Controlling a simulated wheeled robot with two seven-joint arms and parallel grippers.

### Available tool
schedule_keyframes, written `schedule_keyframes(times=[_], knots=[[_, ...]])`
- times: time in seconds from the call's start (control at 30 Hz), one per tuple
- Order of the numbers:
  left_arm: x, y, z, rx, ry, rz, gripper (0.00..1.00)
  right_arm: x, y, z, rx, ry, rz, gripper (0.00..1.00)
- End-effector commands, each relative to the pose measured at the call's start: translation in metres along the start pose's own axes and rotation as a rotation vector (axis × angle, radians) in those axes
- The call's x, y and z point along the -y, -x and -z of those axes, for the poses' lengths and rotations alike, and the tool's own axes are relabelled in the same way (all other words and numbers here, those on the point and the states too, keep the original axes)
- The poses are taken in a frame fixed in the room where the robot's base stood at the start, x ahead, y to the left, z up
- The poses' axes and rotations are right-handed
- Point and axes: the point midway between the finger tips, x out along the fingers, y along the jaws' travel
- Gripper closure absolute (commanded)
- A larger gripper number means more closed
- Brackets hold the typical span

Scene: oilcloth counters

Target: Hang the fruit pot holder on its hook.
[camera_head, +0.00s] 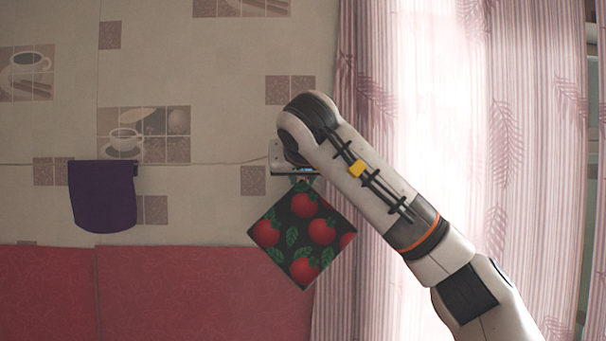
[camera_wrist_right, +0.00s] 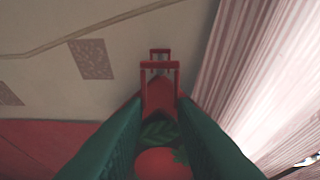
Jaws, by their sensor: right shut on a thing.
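The fruit pot holder (camera_head: 303,236) is a dark square with red fruit and green leaves. In the head view it hangs corner-up, as a diamond, under my right gripper (camera_head: 303,177), which is shut on its top corner. In the right wrist view a red fruit and leaf of the pot holder (camera_wrist_right: 163,160) show between two dark green finger-like parts. Two red frame-like shapes (camera_wrist_right: 160,70) stand beyond them; I cannot tell if they belong to the hook. No hook is clearly visible in the head view. My left gripper is not in view.
A purple cloth (camera_head: 103,197) hangs on the tiled wall (camera_head: 200,110) at the left. A pink curtain (camera_head: 450,100) is at the right, behind my right arm. Red panels (camera_head: 190,292) cover the lower wall. The wall between the cloth and pot holder is clear.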

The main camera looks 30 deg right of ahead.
Motion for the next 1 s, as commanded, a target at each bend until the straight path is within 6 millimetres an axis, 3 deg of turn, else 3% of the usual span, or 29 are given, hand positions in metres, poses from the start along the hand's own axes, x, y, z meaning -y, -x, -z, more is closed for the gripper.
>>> schedule_keyframes(times=[0.5, 1.0], knots=[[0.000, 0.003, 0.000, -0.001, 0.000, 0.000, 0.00, 0.001, -0.028, -0.004, 0.000, -0.001, 0.001, 0.98], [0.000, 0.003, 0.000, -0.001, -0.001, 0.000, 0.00, 0.000, -0.035, -0.002, 0.001, -0.001, 0.000, 0.98]])
